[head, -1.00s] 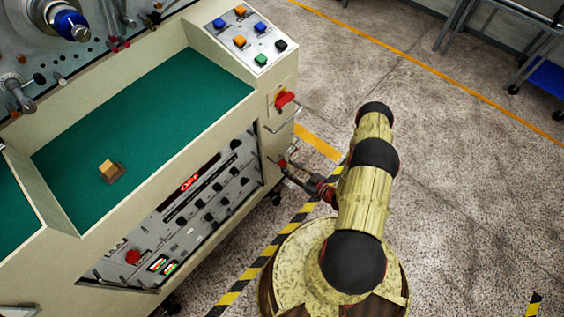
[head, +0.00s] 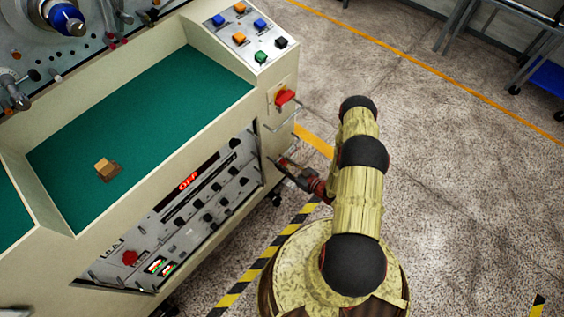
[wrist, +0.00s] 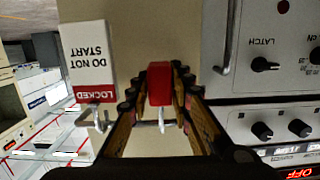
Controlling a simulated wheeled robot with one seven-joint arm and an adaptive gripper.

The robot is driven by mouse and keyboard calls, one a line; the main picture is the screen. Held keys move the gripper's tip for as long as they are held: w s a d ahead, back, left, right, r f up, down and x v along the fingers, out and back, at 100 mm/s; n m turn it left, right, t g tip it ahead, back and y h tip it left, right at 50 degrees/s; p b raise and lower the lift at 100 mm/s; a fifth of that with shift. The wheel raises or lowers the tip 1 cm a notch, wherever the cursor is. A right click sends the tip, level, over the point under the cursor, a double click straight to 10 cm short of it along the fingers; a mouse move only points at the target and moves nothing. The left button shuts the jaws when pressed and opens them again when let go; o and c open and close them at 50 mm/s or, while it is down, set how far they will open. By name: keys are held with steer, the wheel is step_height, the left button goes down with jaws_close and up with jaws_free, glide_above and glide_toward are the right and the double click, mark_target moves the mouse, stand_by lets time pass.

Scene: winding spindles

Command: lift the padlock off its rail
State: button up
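The red padlock (wrist: 160,84) is between the two fingers of my gripper (wrist: 160,92) in the wrist view. Both fingertips appear to press on its sides. Its pale metal shackle (wrist: 162,122) shows on the near side of the body; whether it still goes around a rail cannot be made out. In the head view my gripper (head: 283,165) is low at the right end of the beige machine, and the padlock is too small there to make out clearly.
A "LOCKED DO NOT START" tag (wrist: 88,60) hangs beside the padlock. A metal handle (wrist: 229,38) and knob panel (wrist: 270,90) lie on the other side. A red switch (head: 285,97) and wire bar (head: 281,121) are above my gripper.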

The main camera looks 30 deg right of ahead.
mark_target(286, 164)
jaws_close()
steer(key=shift+r, duration=0.1)
steer(key=shift+r+p, duration=0.65)
steer(key=shift+r, duration=0.4)
steer(key=shift+s, duration=0.15)
steer(key=shift+f+v, duration=0.15)
steer(key=shift+v, duration=0.95)
steer(key=shift+f+v, duration=0.2)
steer(key=shift+v, duration=0.9)
steer(key=shift+f+v, duration=0.15)
steer(key=shift+v, duration=1)
steer(key=shift+s+d, duration=0.1)
steer(key=shift+s, duration=0.05)
steer(key=r+p+v, duration=0.1)
steer(key=v, duration=0.7)
steer(key=shift+r, duration=0.3)
